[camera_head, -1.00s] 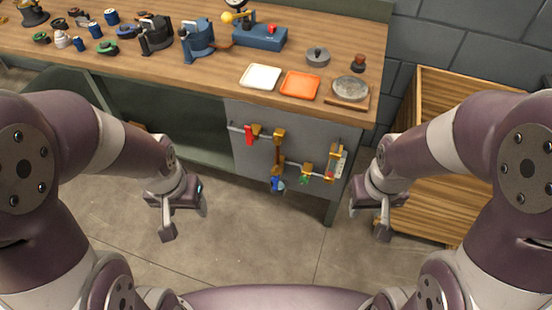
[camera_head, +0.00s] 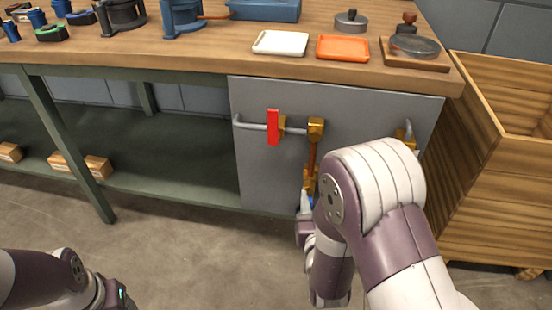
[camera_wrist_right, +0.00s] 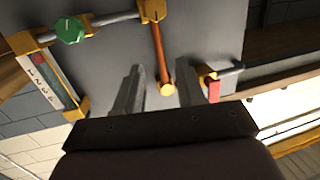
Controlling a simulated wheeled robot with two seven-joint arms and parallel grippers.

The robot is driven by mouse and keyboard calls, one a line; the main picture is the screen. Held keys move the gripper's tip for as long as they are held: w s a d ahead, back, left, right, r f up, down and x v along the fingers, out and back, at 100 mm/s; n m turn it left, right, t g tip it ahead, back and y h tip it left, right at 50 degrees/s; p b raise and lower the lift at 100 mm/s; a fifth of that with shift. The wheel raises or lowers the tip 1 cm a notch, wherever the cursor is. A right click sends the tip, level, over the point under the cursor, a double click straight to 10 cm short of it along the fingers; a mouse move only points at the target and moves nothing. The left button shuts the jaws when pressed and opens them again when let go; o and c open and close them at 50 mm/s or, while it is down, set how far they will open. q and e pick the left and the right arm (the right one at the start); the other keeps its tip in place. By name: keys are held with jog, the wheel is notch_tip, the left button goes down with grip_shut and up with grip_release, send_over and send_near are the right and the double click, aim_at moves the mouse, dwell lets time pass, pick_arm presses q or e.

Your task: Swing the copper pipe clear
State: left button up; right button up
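The copper pipe (camera_head: 312,158) runs down the grey panel (camera_head: 260,175) between a brass fitting (camera_head: 316,128) above and another brass fitting (camera_head: 310,181) below. In the right wrist view the scene is upside down, and the copper pipe (camera_wrist_right: 161,50) appears between the two fingers of my right gripper (camera_wrist_right: 158,85). Those fingers are open with grey gaps on both sides of the pipe; contact is not visible. In the head view my right gripper (camera_head: 304,226) is mostly hidden by its own arm, below the pipe. My left gripper (camera_head: 118,298) is cut off at the bottom edge.
A red handle (camera_head: 273,127) sits on the grey rail left of the pipe. A green knob (camera_wrist_right: 70,30) and a sight gauge (camera_wrist_right: 45,82) show in the wrist view. The bench top (camera_head: 200,58) overhangs the panel. A wooden crate (camera_head: 490,190) stands at right.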

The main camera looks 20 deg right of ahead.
aim_at(313, 159)
jog(key=shift+t+h, duration=0.3)
jog(key=shift+t, duration=0.1)
jog(key=b+x, duration=0.1)
jog(key=x, duration=0.3)
jog(key=r+b+x, duration=0.1)
jog(key=x, duration=0.3)
jog(key=b+x, duration=0.1)
jog(key=x, duration=0.2)
jog(key=shift+w+d+r, duration=0.3)
jog(key=shift+r, duration=0.05)
jog(key=shift+w+d+r+b, duration=0.1)
jog(key=shift+w+d+b, duration=0.05)
jog(key=shift+w+b, duration=0.2)
grip_shut()
